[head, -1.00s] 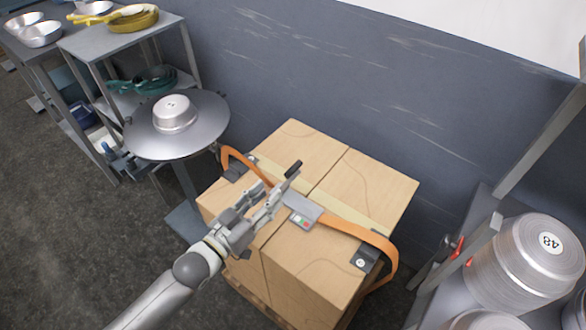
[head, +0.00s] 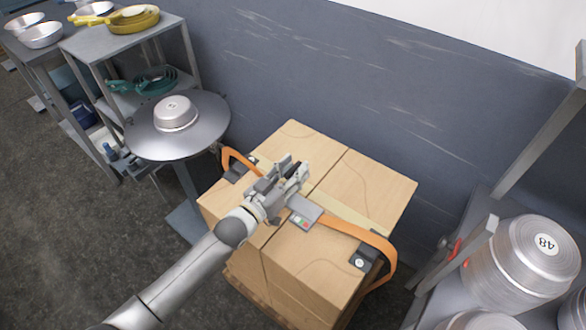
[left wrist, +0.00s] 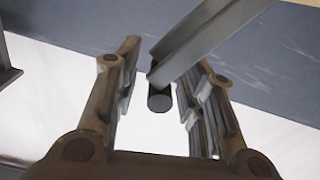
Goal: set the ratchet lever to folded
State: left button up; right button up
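The ratchet (head: 305,212), a grey buckle with a red and green label, sits on the orange strap (head: 350,232) over the cardboard boxes (head: 340,185). Its grey lever (left wrist: 205,45) ends in a black grip (left wrist: 159,100). The lever appears raised, but my gripper mostly hides it in the head view. My left gripper (head: 288,172) is over the boxes beside the ratchet. In the left wrist view its fingers (left wrist: 168,60) are open on either side of the black grip, with gaps showing at both sides. My right gripper is not in view.
A round grey table (head: 205,140) with a metal pan (head: 175,113) stands left of the boxes. A shelf (head: 130,40) with pans is behind it. Large pots (head: 525,260) stand on a rack at the right. The wall (head: 370,85) is close behind the boxes.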

pick_arm(q)
jog(key=shift+c, duration=0.4)
grip_shut()
jog(key=shift+s+d+f, duration=0.1)
jog(key=shift+d, duration=0.1)
dwell(0.4)
jog(key=d+f+m, duration=0.1)
jog(key=m, duration=0.1)
jog(key=s+d+f+m+b, duration=0.1)
jog(key=s+d+f+m, duration=0.1)
jog(key=m, duration=0.1)
jog(key=shift+s+d+f+m, duration=0.1)
jog(key=shift+s+d+m, duration=0.15)
jog(key=shift+d+m, duration=0.1)
jog(key=shift+s+d+f+b, duration=0.35)
jog(key=shift+f+b, duration=0.1)
jog(key=shift+f, duration=0.15)
